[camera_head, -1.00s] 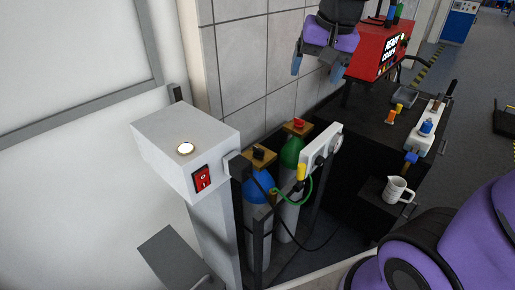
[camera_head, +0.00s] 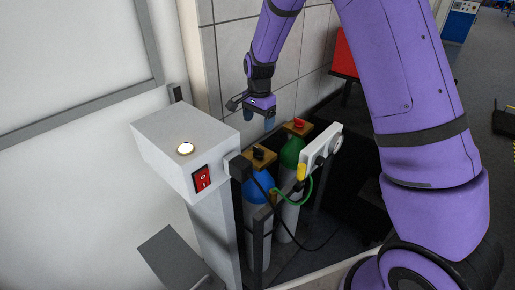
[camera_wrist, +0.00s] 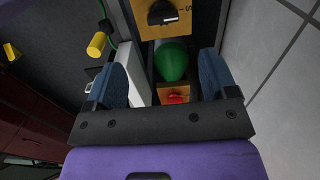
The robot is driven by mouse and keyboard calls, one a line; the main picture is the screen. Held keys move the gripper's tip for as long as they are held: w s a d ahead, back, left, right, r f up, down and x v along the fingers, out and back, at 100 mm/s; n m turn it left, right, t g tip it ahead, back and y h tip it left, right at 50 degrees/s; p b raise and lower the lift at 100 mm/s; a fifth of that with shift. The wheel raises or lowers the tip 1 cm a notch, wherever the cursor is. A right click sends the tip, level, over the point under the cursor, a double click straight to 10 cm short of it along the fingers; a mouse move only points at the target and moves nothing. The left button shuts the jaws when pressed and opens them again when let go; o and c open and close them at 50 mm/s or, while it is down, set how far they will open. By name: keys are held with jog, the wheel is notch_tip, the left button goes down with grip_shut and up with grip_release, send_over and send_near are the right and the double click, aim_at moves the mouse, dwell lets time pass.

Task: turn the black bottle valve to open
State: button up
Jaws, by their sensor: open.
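The black bottle valve (camera_head: 258,153) is a dark knob on a tan block on top of the blue bottle (camera_head: 258,190). In the wrist view the black valve (camera_wrist: 163,12) shows at the top, beyond my fingertips, on a block with markings. My gripper (camera_head: 258,118) points down above the bottles, apart from the black valve. In the wrist view my gripper (camera_wrist: 168,80) is open and empty, its blue fingers on either side of the green bottle (camera_wrist: 172,62) and the red valve (camera_wrist: 177,97).
The green bottle's red valve (camera_head: 298,123) stands right behind the black one. A white panel (camera_head: 320,150) with a yellow part (camera_head: 301,171) and a green hose is close on the right. A grey box with a red switch (camera_head: 202,179) stands at left. The tiled wall is behind.

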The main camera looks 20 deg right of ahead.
aim_at(257, 149)
jog(key=f, duration=1.2)
jog(key=shift+w+a, duration=0.1)
jog(key=shift+w, duration=0.15)
jog(key=c, duration=0.9)
jog(key=shift+c, duration=0.2)
